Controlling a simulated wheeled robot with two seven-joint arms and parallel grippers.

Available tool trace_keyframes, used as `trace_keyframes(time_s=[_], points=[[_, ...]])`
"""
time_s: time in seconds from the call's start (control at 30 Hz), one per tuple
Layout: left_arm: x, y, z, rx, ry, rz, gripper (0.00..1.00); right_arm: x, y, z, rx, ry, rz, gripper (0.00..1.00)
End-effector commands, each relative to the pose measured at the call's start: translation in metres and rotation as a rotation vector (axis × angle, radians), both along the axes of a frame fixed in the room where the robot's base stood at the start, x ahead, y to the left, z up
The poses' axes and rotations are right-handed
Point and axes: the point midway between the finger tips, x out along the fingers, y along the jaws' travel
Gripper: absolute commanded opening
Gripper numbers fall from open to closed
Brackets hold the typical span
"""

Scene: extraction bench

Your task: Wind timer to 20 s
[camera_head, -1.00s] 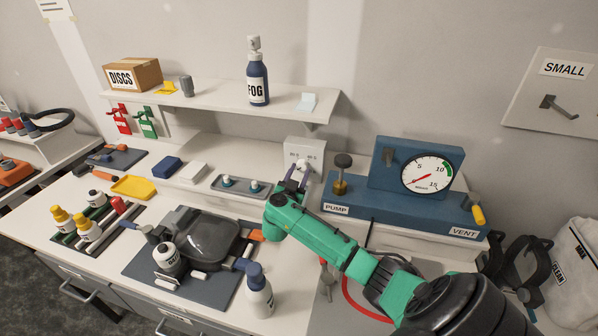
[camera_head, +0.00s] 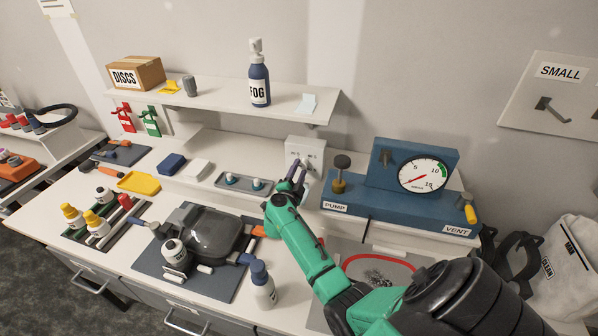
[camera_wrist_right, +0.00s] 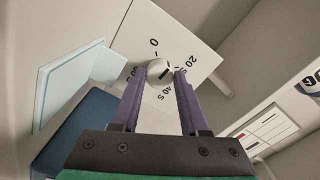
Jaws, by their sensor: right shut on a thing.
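The timer is a white box (camera_head: 304,149) against the wall at the back of the bench. In the right wrist view its white face (camera_wrist_right: 176,32) carries marks 0, 20 S, 40 S and 60 S around a round white knob (camera_wrist_right: 158,71). My right gripper (camera_head: 297,174) reaches the timer, and its purple fingers (camera_wrist_right: 162,80) are shut on the knob, one on each side. A short dark mark shows on the knob on the side towards 20 S; its exact setting is hard to tell. My left gripper is out of view.
The blue pump stand (camera_head: 395,207) with its gauge (camera_head: 424,173) stands right of my right gripper. A grey tray (camera_head: 229,187) with small parts lies to the left. A shelf (camera_head: 215,98) with a fog bottle (camera_head: 259,80) hangs above. A spray bottle (camera_head: 263,290) stands in front.

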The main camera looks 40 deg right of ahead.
Motion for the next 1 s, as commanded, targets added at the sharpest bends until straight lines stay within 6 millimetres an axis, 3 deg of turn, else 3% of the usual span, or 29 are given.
trace_keyframes(time_s=[0.6,1.0], points=[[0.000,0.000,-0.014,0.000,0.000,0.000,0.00,0.000,0.000,0.000,0.324,-0.465,-0.001,0.00],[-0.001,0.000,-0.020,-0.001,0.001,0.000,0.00,0.000,0.000,0.002,0.440,-0.635,-0.002,0.00]])
